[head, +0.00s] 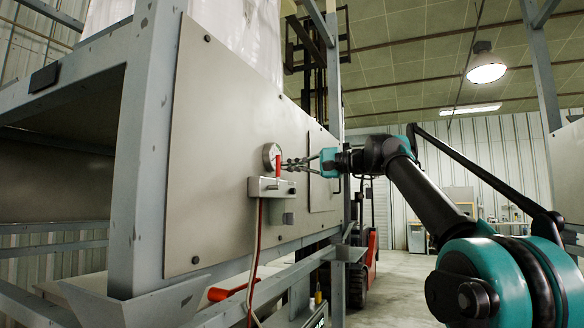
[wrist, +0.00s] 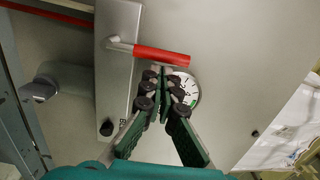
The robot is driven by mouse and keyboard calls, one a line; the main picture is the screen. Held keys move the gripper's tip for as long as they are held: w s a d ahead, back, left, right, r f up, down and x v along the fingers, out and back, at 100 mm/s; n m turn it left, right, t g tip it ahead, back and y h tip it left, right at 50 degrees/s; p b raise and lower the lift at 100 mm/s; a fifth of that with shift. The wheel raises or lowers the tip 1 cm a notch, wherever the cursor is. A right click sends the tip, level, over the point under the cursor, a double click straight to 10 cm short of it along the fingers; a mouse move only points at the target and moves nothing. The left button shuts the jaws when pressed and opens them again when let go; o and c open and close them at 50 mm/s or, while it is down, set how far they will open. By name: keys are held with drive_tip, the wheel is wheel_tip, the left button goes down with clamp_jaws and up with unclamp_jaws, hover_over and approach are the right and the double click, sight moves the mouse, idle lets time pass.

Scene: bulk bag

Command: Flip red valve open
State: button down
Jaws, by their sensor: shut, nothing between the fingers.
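The red valve (head: 278,168) has a red handle that stands upright on a small grey metal box (head: 262,187) on the panel. In the wrist view the red handle (wrist: 160,55) lies across the picture, joined by a metal stem to the grey box (wrist: 122,70). My gripper (head: 287,163) is shut and empty, with its fingertips close beside the handle. In the wrist view the fingertips (wrist: 161,70) are just below the handle; I cannot tell whether they touch it. A round white gauge (wrist: 187,88) is partly hidden behind the fingers.
The large beige panel (head: 220,110) is held in a grey steel frame (head: 150,150). A red-handled lever (head: 228,293) sticks out below it. A red hose (head: 256,245) hangs from the box. A forklift (head: 371,255) stands behind on open floor.

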sight(277, 178)
drive_tip(key=shift+s+a+r+n, duration=0.15)
drive_tip(key=shift+s+n, duration=0.25)
drive_tip(key=shift+n, duration=0.3)
drive_tip(key=s+n, duration=0.2)
drive_tip(key=n, duration=0.1)
drive_tip(key=s+a+f+n, duration=0.1)
drive_tip(key=s+n, duration=0.1)
drive_tip(key=n, duration=0.2)
drive_tip(key=s+a+f+n, duration=0.1)
drive_tip(key=s+n, duration=0.1)
drive_tip(key=n, duration=0.2)
drive_tip(key=shift+a+h, duration=0.1)
drive_tip(key=shift+h, duration=0.3)
drive_tip(key=f+n, duration=0.1)
drive_tip(key=s+n, duration=0.1)
drive_tip(key=f+n, duration=0.1)
drive_tip(key=n, duration=0.1)
drive_tip(key=shift+s+a+f+t, duration=0.25)
drive_tip(key=shift+f+t, duration=0.05)
drive_tip(key=shift+t, duration=0.1)
drive_tip(key=shift+f, duration=0.15)
